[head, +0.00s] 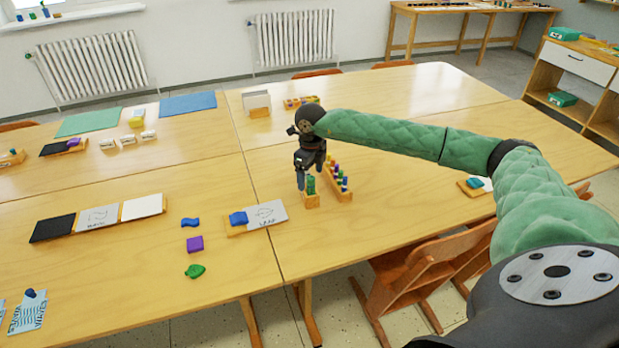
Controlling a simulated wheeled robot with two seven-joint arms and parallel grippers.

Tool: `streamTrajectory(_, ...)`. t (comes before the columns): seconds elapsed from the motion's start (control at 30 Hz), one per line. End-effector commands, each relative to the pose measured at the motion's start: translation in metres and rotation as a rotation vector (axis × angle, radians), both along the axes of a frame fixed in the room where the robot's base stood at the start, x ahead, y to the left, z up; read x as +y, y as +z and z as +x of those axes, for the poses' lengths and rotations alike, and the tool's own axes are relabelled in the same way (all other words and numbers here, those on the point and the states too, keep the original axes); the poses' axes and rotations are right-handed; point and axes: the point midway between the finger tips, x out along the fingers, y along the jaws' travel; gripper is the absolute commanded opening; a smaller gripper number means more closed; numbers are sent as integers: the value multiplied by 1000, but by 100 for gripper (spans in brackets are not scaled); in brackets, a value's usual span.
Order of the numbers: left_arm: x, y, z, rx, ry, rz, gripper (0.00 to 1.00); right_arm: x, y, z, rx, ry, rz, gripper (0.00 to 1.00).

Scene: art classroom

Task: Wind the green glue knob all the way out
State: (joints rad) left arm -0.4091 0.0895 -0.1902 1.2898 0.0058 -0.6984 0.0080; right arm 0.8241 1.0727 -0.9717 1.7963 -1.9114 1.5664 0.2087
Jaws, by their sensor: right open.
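A small green upright piece (311,186), which looks like the green glue, stands in a small wooden block (312,202) near the middle of the table. My right gripper (309,178) points down right over it, with its fingertips close around or beside the green top. The jaws are open. I cannot tell from here whether a finger touches the green piece, and the knob itself is too small to make out. My left gripper is not in view.
A wooden rack (341,183) with several coloured sticks stands close to the right of the block. A board with a blue piece (238,218) and a grey card (267,213) lie to the left. A purple block (195,244) lies nearer. The table right of the rack is mostly clear.

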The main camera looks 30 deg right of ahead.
Motion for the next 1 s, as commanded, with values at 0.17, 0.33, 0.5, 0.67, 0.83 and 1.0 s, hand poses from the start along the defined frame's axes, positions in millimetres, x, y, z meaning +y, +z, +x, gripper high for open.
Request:
streamTrajectory(0.17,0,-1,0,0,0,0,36,0,-1,0,0,5,0,82)
streamTrajectory(0.33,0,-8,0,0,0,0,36,0,-2,0,0,76,0,82)
streamTrajectory(0.5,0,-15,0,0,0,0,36,0,-2,0,0,171,0,82)
streamTrajectory(0.67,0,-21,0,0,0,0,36,0,-2,0,-1,260,-1,82)
streamTrajectory(0.83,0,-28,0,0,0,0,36,0,-2,0,-1,355,0,82)
streamTrajectory(1.0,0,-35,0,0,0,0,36,0,-2,0,0,451,0,82)
